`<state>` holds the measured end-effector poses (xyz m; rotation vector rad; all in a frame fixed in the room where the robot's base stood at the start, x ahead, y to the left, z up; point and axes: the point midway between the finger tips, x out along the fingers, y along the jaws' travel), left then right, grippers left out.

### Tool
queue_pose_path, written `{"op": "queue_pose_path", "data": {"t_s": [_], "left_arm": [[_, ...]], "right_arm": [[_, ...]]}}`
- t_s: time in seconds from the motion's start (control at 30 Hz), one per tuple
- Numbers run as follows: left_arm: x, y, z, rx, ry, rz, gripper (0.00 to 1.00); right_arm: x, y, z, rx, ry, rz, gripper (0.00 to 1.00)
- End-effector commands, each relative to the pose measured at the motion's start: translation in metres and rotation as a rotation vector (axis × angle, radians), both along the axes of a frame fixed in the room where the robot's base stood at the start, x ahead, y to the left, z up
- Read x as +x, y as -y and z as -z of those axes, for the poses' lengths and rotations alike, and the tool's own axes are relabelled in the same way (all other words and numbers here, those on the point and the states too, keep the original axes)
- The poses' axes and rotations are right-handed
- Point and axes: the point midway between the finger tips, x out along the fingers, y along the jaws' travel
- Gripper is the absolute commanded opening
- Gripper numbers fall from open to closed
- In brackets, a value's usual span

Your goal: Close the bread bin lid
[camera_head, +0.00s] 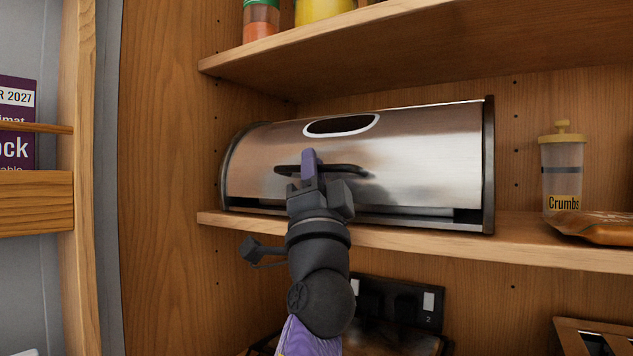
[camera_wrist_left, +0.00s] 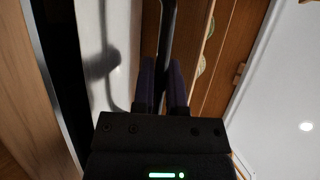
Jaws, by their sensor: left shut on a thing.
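The bread bin (camera_head: 420,150) is a wide steel box with a curved front and dark end panels, standing on the middle shelf. Its lid (camera_head: 250,160) covers most of the front; a narrow dark gap shows along the bottom edge. The dark bar handle (camera_head: 345,169) runs across the lid. My left gripper (camera_head: 309,168) is in front of the lid, at the handle. In the left wrist view its two fingers (camera_wrist_left: 165,85) are closed around the dark handle bar (camera_wrist_left: 166,40). The fingers hide part of the handle in the head view. My right gripper is not in view.
A crumbs jar (camera_head: 563,170) and a shiny brown packet (camera_head: 595,226) stand right of the bin on the same shelf (camera_head: 400,240). An upper shelf (camera_head: 400,30) with jars is close above the bin. A wooden side wall (camera_head: 165,150) is at left.

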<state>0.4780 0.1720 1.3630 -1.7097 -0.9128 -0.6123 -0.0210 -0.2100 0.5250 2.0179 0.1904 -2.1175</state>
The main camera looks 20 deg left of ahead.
Motion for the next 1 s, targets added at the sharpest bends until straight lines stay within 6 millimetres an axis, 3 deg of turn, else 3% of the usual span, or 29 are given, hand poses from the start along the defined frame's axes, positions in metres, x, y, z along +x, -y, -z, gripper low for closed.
{"op": "queue_pose_path", "data": {"t_s": [0.3, 0.83, 0.87, 1.0], "left_arm": [[0.002, 0.000, 0.018, 0.000, -0.002, 0.001, 0.00], [0.003, 0.001, 0.021, 0.000, -0.004, 0.000, 0.00], [0.003, 0.001, 0.021, 0.000, -0.004, 0.000, 0.18], [0.003, 0.001, 0.021, 0.000, -0.003, 0.000, 0.47]], "right_arm": [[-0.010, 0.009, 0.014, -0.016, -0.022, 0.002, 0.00], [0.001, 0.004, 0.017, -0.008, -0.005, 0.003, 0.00], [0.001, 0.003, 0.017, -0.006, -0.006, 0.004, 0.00], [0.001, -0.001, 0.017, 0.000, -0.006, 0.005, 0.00]]}}
